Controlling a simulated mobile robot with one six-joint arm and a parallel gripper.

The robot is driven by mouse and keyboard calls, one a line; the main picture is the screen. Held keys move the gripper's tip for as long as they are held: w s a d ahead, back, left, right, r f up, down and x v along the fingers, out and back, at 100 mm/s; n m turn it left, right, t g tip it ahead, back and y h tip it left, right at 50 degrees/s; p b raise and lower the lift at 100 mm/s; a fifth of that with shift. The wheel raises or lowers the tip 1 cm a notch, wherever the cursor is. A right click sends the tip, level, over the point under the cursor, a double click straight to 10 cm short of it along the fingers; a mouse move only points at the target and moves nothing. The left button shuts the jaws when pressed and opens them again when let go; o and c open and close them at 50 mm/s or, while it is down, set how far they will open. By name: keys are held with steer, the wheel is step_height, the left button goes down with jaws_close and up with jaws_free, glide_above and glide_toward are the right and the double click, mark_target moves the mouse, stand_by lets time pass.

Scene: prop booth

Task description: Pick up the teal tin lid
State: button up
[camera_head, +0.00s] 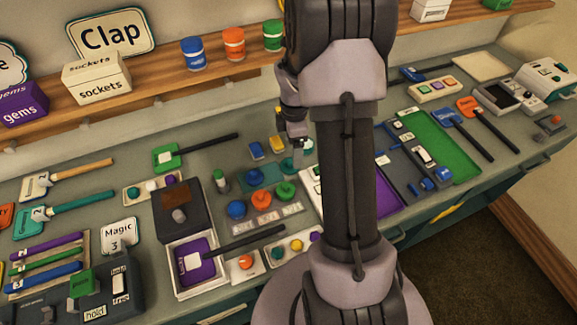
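A small teal round piece (288,164), which looks like the teal tin lid, is on the counter just below my gripper, at the edge of a darker teal flat piece (258,177). My gripper (299,145) points down close above and slightly right of the round piece. Its fingers are small and dark here, so I cannot tell whether they are open or touch anything. My arm hides the counter to the right of it.
Blue (236,209), orange (267,219) and green (285,191) round pieces stand nearby at the front. Blue and yellow blocks (277,145) lie close behind. A dark box (178,222) stands left. The shelf (180,72) runs along the wall behind.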

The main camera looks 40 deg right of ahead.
mark_target(291, 161)
steer(key=f, duration=0.2)
steer(key=f+b, duration=0.1)
steer(key=f, duration=0.1)
steer(key=f+b, duration=0.1)
steer(key=f, duration=0.2)
steer(key=shift+w+a, duration=0.25)
steer(key=shift+w, duration=0.1)
steer(key=shift+r, duration=0.1)
steer(key=shift+c, duration=0.2)
